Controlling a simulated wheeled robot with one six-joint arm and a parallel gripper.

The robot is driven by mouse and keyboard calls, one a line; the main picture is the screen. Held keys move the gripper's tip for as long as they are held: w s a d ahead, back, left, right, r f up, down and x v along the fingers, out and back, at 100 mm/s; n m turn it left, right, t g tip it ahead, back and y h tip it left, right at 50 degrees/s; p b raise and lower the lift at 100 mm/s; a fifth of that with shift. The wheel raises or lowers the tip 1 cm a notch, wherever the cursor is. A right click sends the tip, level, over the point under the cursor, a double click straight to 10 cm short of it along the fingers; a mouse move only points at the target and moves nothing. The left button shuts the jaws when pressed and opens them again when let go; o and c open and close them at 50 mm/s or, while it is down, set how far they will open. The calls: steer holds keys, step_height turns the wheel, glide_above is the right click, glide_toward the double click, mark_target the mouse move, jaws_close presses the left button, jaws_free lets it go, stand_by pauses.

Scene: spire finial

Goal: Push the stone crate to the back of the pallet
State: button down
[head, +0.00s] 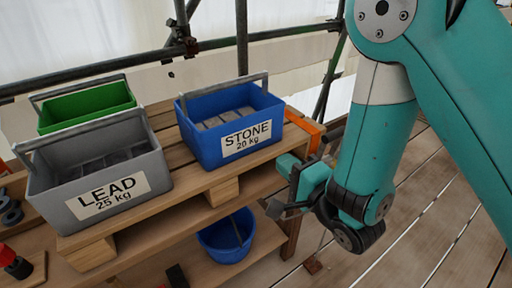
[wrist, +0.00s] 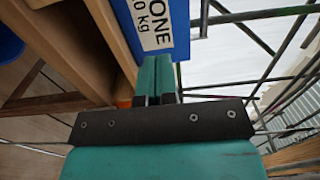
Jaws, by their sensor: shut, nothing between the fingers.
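The stone crate (head: 232,122) is a blue box with a grey handle and a "STONE 20 kg" label, holding grey blocks. It sits upright on the right part of the wooden pallet (head: 190,198). The crate also shows in the wrist view (wrist: 163,25), ahead of the fingers. My gripper (head: 282,190) is shut and empty, in front of the pallet's right end and lower right of the crate. In the wrist view the closed teal fingers (wrist: 156,80) point toward the crate's label face. I cannot tell whether they touch it.
A grey "LEAD 25 kg" crate (head: 98,180) stands left on the pallet, with a green crate (head: 88,106) behind it. A blue bucket (head: 226,238) sits below the pallet. An orange piece (head: 306,132) is at the pallet's right end. Scaffold tubes (head: 242,35) run behind.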

mark_target(249, 132)
steer(key=p+x, duration=0.4)
steer(key=x, duration=0.6)
steer(key=shift+a+r, duration=0.1)
steer(key=shift+r, duration=0.05)
steer(key=shift+p+x, duration=0.45)
steer(key=shift+x, duration=0.35)
